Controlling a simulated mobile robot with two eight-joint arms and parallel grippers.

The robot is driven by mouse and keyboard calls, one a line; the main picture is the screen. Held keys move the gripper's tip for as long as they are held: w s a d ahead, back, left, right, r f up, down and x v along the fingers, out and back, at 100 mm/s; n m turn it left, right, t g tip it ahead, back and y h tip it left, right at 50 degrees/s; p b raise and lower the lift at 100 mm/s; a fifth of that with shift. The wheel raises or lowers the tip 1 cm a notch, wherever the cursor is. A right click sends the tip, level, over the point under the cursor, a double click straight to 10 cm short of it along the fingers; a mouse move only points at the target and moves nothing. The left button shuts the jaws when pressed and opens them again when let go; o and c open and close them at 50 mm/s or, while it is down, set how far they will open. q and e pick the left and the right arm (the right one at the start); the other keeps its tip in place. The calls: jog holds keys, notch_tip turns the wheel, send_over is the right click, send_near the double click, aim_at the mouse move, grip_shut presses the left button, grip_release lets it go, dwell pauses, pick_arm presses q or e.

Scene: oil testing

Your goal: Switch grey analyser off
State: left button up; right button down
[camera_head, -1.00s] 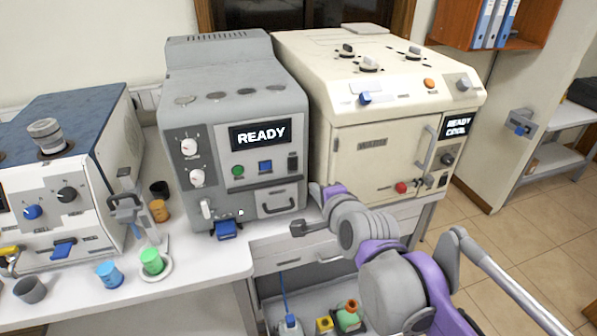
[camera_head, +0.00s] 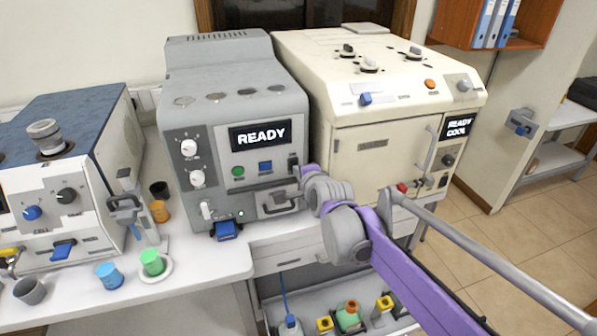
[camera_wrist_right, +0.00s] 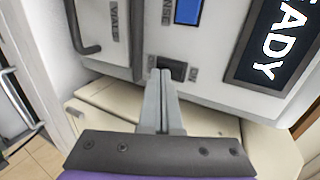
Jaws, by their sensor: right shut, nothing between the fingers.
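The grey analyser (camera_head: 222,98) stands on the bench in the middle of the head view. Its display (camera_head: 260,136) reads READY and is lit. My right gripper (camera_head: 297,170) is at the right side of its front panel, by the black power switch. In the right wrist view my right gripper (camera_wrist_right: 162,75) is shut and empty, its fingertips just beside the black switch (camera_wrist_right: 174,67). I cannot tell whether they touch it. The switch's lower part is partly hidden by the fingers. My left gripper is not in view.
A cream analyser (camera_head: 370,150) stands close on the right, with its own lit display. A blue-topped white machine (camera_head: 70,140) stands at the left. Green (camera_head: 152,261) and blue (camera_head: 109,275) cups stand on the bench front. Bottles stand on a shelf below.

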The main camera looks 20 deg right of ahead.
dwell(0.3)
jog(key=shift+w, duration=0.15)
dwell(0.3)
